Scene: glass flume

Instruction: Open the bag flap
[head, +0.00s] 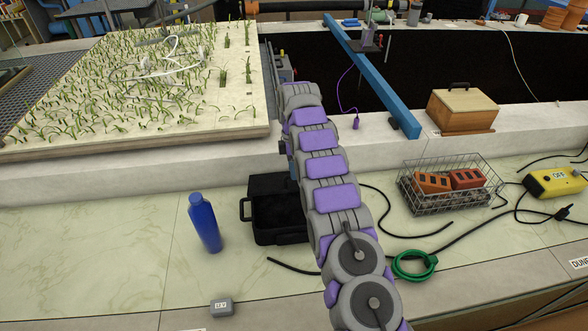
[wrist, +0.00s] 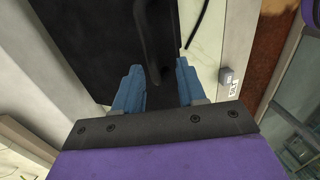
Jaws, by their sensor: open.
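The black bag (head: 262,237) stands on the pale counter in the middle of the head view, partly hidden behind my arm. A dark handle shows on its left side. Its dark upper part makes the flap's exact position hard to tell. In the wrist view the bag's black surface (wrist: 105,35) fills the upper left. A dark strap-like bar (wrist: 146,35) runs down toward the space between my fingers. My gripper (wrist: 157,67) is open, with its two blue fingers apart on either side of the bar's lower end. Contact cannot be told. In the head view my gripper is hidden behind the arm.
A blue bottle (head: 204,224) stands left of the bag, with a small grey labelled block (head: 222,307) in front. To the right are cables, a green coil (head: 414,265) and a wire basket (head: 450,196) of bricks. A planted board (head: 140,80) lies behind, left.

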